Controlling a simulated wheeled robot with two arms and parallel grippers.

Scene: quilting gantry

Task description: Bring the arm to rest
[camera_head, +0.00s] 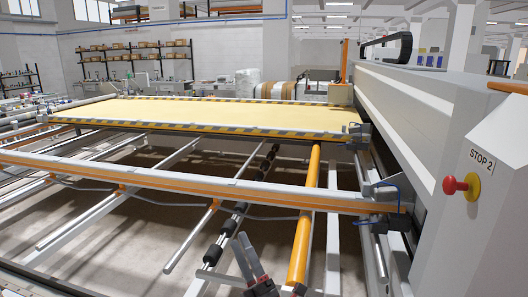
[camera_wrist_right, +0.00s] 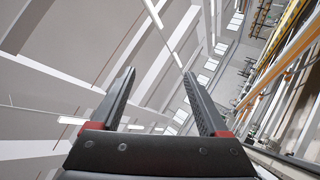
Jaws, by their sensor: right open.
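My right gripper (camera_head: 246,252) shows at the bottom of the head view, its grey fingers pointing up in front of the machine's lower rails. In the right wrist view its two dark ridged fingers (camera_wrist_right: 160,100) stand wide apart, with red parts at their bases. Nothing is held between them; only the hall's ceiling and walls show beyond. Part of the gripper is cut off by the lower edge of the head view. My left gripper is not in view.
A quilting frame with a yellow bed (camera_head: 210,112) fills the middle. An orange roller (camera_head: 306,220) and an orange-edged rail (camera_head: 200,184) lie near my right gripper. A red stop button (camera_head: 452,185) sits on the grey housing (camera_head: 480,230) at the right.

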